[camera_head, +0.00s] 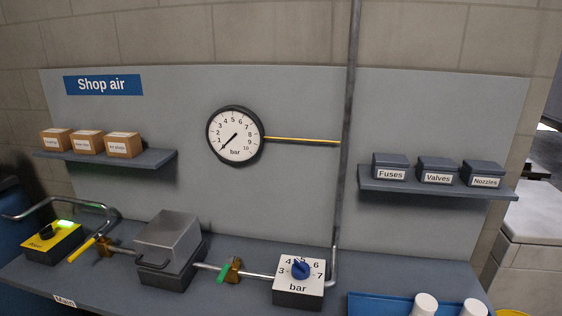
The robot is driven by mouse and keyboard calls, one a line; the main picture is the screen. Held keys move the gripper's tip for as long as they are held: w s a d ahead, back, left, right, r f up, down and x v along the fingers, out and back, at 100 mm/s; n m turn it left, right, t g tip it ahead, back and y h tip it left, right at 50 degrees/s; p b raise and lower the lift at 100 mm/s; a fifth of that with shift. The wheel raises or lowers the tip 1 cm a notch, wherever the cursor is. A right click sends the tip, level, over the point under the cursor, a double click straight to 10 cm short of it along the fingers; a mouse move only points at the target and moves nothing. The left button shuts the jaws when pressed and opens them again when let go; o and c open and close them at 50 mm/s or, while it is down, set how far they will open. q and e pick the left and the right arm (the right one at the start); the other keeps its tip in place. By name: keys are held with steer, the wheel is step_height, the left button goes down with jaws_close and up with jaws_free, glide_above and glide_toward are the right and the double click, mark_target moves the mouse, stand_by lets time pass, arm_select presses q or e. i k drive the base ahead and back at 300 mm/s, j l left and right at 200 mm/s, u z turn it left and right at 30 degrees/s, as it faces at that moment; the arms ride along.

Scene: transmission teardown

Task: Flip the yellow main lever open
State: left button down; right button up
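The yellow main lever (82,249) sits on a brass valve (104,247) in the pipe at the left of the bench. Its handle points down and to the left in the picture, at an angle across the pipe. A "Main" label (64,300) is on the bench's front edge below it. The round gauge (235,136) on the wall panel has its needle toward the low end of the scale. Neither of my grippers shows in the head view.
A yellow box (52,242) with a black knob and lit green display stands left of the lever, with a bent pipe above it. A grey covered box (168,243) stands to the right, then a green lever (225,270) and a blue-knobbed regulator (299,285). Shelves hang above.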

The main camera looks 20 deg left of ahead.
mark_target(71, 259)
steer(key=u, duration=1.95)
steer(key=i+j, duration=0.15)
steer(key=j, duration=0.2)
steer(key=i+j, duration=0.2)
steer(key=j, duration=0.2)
steer(key=i+j, duration=0.15)
steer(key=j, duration=0.2)
steer(key=i+j, duration=0.2)
steer(key=j, duration=0.2)
steer(key=i+j, duration=0.15)
steer(key=j, duration=0.2)
steer(key=i+j, duration=0.15)
steer(key=j, duration=0.2)
steer(key=i+j, duration=0.2)
steer(key=j, duration=0.2)
steer(key=i+j, duration=0.15)
steer(key=j, duration=0.2)
